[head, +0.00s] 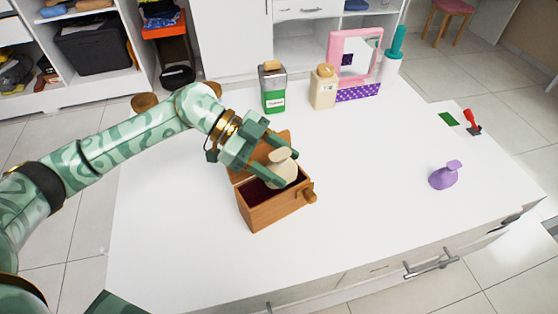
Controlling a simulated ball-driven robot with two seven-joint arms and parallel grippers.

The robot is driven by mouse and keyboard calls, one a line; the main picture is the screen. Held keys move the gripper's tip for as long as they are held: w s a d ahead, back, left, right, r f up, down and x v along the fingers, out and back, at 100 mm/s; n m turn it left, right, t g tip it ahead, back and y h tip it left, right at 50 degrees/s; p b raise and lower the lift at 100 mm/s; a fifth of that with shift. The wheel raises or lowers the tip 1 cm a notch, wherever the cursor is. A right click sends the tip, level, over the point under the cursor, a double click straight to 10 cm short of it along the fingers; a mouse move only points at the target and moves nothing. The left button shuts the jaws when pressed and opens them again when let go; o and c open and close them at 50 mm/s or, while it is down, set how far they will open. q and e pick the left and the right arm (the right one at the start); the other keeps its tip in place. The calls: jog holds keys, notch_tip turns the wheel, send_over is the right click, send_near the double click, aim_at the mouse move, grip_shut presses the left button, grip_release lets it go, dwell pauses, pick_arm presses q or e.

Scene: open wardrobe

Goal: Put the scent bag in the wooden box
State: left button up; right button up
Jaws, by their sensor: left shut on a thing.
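The wooden box (268,214) stands open on the white table, with its lid tipped back on the far side and a dark red lining inside. A cream scent bag (281,172) with a gathered top is between the fingers of my left gripper (272,173). The gripper is shut on it, over the box's opening. I cannot tell whether the bag touches the box's lining. My right gripper is not in view.
A green-labelled bottle (273,90), a cream bottle (323,88), a pink-framed mirror (355,60) and a teal-topped container (391,62) stand along the back. A green card (448,119) and a small red-and-black item (472,123) lie back right.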

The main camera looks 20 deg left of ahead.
aim_at(279, 153)
pick_arm(q)
jog(key=o, duration=1)
jog(key=shift+s+a+f, duration=0.1)
jog(key=shift+s+f, duration=0.1)
jog(key=shift+f, duration=0.35)
jog(key=shift+s+f, duration=0.2)
jog(key=shift+f, duration=0.35)
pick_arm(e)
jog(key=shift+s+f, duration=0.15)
pick_arm(q)
jog(key=shift+o, duration=0.2)
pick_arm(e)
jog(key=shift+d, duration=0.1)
pick_arm(q)
jog(key=r+p, duration=0.7)
jog(key=shift+w+r, duration=0.3)
jog(key=shift+r, duration=0.1)
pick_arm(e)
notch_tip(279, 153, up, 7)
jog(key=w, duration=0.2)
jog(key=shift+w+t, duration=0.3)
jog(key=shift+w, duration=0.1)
pick_arm(q)
jog(key=shift+f, duration=0.1)
